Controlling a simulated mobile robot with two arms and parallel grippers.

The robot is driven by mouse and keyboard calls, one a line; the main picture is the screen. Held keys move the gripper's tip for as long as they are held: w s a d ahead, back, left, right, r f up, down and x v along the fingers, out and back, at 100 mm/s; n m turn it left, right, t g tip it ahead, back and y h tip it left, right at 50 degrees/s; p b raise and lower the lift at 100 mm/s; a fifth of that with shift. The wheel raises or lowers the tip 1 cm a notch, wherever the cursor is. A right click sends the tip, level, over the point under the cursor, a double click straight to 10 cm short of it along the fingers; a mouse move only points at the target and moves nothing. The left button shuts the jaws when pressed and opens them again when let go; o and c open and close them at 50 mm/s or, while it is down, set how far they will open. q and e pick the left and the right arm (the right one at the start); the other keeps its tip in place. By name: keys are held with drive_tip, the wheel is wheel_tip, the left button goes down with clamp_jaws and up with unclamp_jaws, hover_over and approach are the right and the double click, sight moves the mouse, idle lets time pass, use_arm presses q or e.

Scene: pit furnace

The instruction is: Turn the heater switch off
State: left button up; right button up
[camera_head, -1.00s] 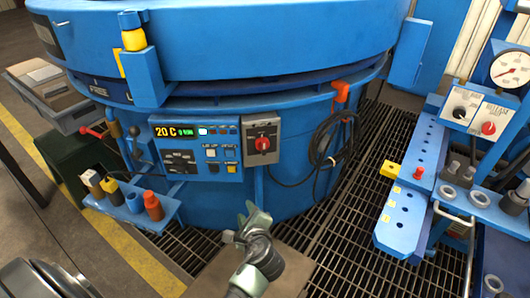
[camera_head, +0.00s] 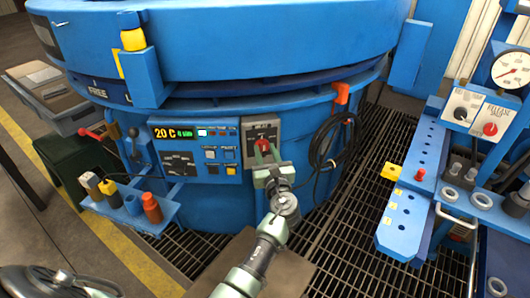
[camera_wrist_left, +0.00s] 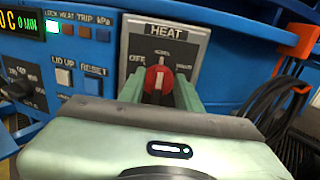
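The heater switch is a red knob (camera_head: 262,145) on a grey plate (camera_head: 251,124) on the blue furnace front. In the left wrist view the knob (camera_wrist_left: 158,76) sits under the word HEAT, with OFF to its left. Its pointer looks roughly upright, but the exact setting is hard to read. My left gripper (camera_head: 266,163) is at the knob. In the left wrist view its pale green fingers (camera_wrist_left: 160,92) stand on either side of the knob, apart, and hide its lower part. Contact cannot be told.
A control panel (camera_head: 190,169) with a display and buttons is left of the switch. Black cable (camera_head: 326,150) hangs from an orange hook at right. A blue bench (camera_head: 407,205) with gauges stands at right.

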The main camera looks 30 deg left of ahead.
use_arm(q)
drive_tip(key=shift+w+a, duration=0.25)
clamp_jaws()
